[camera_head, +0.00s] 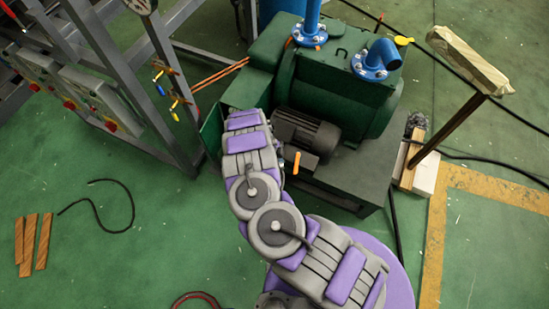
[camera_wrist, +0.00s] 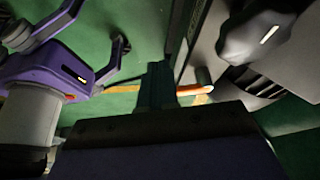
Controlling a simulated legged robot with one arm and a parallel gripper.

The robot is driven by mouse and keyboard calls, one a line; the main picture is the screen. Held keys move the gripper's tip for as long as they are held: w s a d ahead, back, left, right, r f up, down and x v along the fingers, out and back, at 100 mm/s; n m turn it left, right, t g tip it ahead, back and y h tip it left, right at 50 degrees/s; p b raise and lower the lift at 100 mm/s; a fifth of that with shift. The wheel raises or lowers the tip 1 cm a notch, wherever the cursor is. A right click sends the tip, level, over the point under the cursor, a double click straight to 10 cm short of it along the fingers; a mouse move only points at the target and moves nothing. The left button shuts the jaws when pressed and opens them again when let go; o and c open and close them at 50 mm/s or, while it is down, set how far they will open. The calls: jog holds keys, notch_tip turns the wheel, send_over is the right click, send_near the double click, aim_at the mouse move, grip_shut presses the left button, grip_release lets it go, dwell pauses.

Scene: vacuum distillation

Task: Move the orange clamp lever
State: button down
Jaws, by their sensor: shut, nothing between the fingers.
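The orange clamp lever (camera_head: 296,162) is a short upright stick beside the dark motor in the head view. In the wrist view an orange lever (camera_wrist: 195,91) with a pale rounded tip lies just right of my gripper's dark fingers. My gripper (camera_wrist: 158,72) is shut with nothing between the fingers. Whether the fingers touch the lever cannot be told. The lever's inner end is hidden behind the fingers in the wrist view. In the head view my arm reaches to the left of the motor, and its own links hide the gripper.
The green pump housing (camera_head: 340,85) and dark motor (camera_head: 305,135) stand close beside my arm. A metal frame with control boxes (camera_head: 95,95) is at the left.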

aim_at(297, 164)
jog(key=d, duration=0.4)
jog(key=shift+s+d+r+b, duration=0.1)
jog(key=shift+d+r+b, duration=0.05)
jog(key=shift+r+b, duration=0.15)
jog(key=shift+a+f, duration=0.1)
jog(key=shift+a, duration=0.15)
